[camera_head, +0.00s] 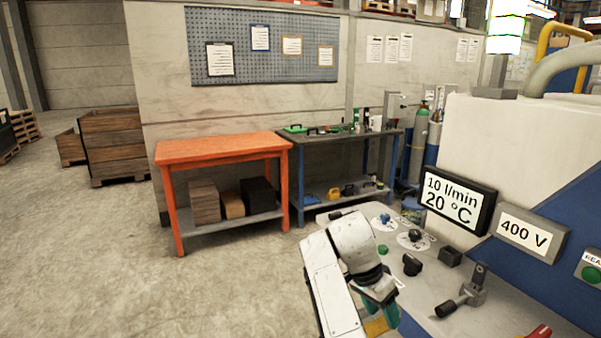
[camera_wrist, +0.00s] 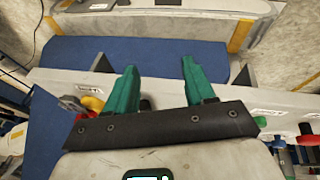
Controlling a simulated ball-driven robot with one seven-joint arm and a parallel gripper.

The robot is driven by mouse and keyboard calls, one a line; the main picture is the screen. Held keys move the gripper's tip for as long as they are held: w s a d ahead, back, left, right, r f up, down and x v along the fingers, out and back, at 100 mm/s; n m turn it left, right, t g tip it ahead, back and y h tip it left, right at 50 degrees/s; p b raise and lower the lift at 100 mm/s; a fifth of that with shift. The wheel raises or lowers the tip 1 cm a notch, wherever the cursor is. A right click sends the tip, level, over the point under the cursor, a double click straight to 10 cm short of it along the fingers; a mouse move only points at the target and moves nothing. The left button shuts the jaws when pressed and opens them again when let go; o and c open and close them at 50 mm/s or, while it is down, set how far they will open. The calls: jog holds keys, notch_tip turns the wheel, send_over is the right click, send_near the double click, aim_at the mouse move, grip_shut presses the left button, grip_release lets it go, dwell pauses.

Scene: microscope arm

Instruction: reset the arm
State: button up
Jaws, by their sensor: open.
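My gripper (camera_wrist: 160,66) is open in the wrist view, with its two green fingers apart and nothing between them. Beyond the fingers is a blue surface with a grey panel edge in front of it. In the head view my white arm is bent at the lower middle, and my gripper (camera_head: 388,314) is partly hidden by it, low over the left part of the grey control panel (camera_head: 420,300).
The panel carries several dark knobs (camera_head: 412,264) and a lever (camera_head: 464,294) with a black handle. A display (camera_head: 455,199) reads 10 l/min, 20 °C; a sign (camera_head: 529,233) reads 400 V. An orange table (camera_head: 222,148) and dark workbench (camera_head: 345,138) stand behind.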

jog(key=s+d+f+n+y, duration=0.1)
jog(key=s+d+f+n, duration=0.15)
jog(key=s+f, duration=0.4)
jog(key=s+d+f+n, duration=0.1)
jog(key=s+d+f, duration=0.3)
jog(key=s+f, duration=0.25)
jog(key=s+d+f+n+y, duration=0.1)
jog(key=s+d+f+n, duration=0.1)
jog(key=s+d+f, duration=0.4)
jog(key=s+a+r+n+y, duration=0.1)
jog(key=s+n, duration=0.1)
jog(key=s, duration=1)
jog(key=s+a+r+n+t+y, duration=0.1)
jog(key=s+n, duration=0.2)
jog(key=s, duration=1)
jog(key=shift+a+n, duration=0.3)
jog(key=shift+n, duration=0.05)
